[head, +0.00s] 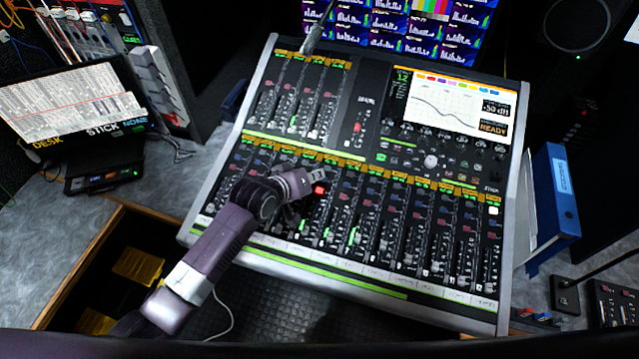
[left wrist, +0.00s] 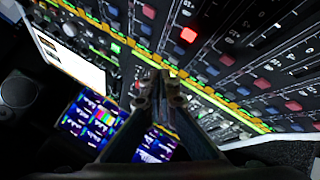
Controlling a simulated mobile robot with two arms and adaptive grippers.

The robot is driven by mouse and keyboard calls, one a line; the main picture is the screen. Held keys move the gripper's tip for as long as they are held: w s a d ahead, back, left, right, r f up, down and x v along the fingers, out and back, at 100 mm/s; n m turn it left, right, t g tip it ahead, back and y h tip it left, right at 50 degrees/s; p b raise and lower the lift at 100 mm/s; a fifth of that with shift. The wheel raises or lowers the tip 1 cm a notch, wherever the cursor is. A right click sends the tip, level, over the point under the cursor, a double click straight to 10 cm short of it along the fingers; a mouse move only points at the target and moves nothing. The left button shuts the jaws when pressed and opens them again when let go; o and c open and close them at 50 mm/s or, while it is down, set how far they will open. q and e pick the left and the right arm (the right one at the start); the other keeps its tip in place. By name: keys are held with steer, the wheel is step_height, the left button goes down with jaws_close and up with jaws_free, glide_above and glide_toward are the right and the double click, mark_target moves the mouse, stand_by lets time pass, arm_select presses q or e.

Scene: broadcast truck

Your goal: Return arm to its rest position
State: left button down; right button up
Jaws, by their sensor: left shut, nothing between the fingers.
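My left arm (head: 215,245) comes in from the lower left and reaches over the mixing console (head: 350,262). My left gripper (head: 312,177) is above the middle of the console, near a lit red button (head: 319,190). In the left wrist view the gripper's fingers (left wrist: 158,82) are together with nothing between them, and the console's rows of buttons lie beyond. The lit red button also shows there (left wrist: 188,35). I cannot tell whether the fingers touch the console. The arm hides part of the console's left side. My right gripper is in neither view.
A tilted screen (head: 75,100) stands at the left beside an open drawer (head: 75,262) with yellow items. A blue binder (head: 556,195) stands right of the console. A stalk microphone base (head: 565,295) is at the lower right. Monitors (head: 400,28) are behind the console.

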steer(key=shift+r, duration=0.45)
